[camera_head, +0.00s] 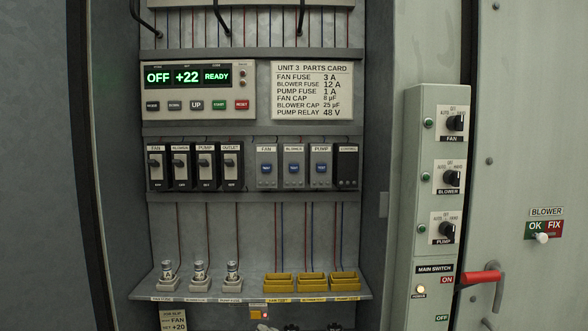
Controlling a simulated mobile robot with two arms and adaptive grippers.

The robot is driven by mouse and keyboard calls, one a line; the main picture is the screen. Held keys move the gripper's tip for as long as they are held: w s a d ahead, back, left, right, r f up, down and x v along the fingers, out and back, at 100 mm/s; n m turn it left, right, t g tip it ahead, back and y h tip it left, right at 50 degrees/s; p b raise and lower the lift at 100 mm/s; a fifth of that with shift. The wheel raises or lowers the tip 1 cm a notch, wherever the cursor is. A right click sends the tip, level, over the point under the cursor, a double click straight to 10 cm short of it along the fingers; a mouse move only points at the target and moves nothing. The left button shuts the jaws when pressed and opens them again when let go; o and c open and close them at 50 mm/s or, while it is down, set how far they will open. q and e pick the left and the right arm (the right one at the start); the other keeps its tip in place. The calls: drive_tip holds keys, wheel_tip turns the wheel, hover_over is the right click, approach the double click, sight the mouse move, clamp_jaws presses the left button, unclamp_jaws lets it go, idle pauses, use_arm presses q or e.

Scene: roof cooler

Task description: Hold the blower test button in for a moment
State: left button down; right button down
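A module labelled BLOWER (293,168) stands in the right-hand group of the middle row in the open cabinet, between the FAN and PUMP modules. It has a blue button on its front, and nothing touches it. A second BLOWER module (180,167) with a dark lever stands in the left-hand group. A BLOWER selector knob (450,177) is on the narrow panel at the right. The controller display (187,76) reads OFF, +22 and READY. Neither gripper can be made out; small dark shapes at the bottom edge are too cut off to identify.
A red handle (480,278) juts out beside MAIN SWITCH. The shelf (146,290) holds three fuses and three yellow holders. Dark hooked cables or rods hang at the top. A BLOWER OK/FIX plate (545,229) is on the far right panel. The space before the modules is clear.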

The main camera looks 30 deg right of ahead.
sight(294, 167)
drive_tip(key=w+d+r+n+t+y, duration=0.1)
drive_tip(key=d+r+n+t, duration=0.1)
drive_tip(key=r, duration=0.9)
drive_tip(key=w+d+r+n+t+y, duration=0.1)
drive_tip(key=d+r+n+t, duration=0.2)
drive_tip(key=r, duration=0.8)
drive_tip(key=w+d+r+n+t+y, duration=0.1)
drive_tip(key=d+r+n+t, duration=0.2)
drive_tip(key=r, duration=0.8)
drive_tip(key=shift+w+d+r+n, duration=0.15)
drive_tip(key=shift+w+n, duration=0.2)
drive_tip(key=shift+n, duration=0.55)
drive_tip(key=shift+w, duration=0.1)
drive_tip(key=w+d+p, duration=0.1)
drive_tip(key=w+d, duration=0.3)
drive_tip(key=w, duration=0.3)
drive_tip(key=shift+w+d+p, duration=0.15)
drive_tip(key=shift+d+p, duration=0.1)
drive_tip(key=shift+p, duration=0.05)
drive_tip(key=shift+w+d, duration=0.1)
drive_tip(key=shift+w+d, duration=0.15)
drive_tip(key=shift+w, duration=0.1)
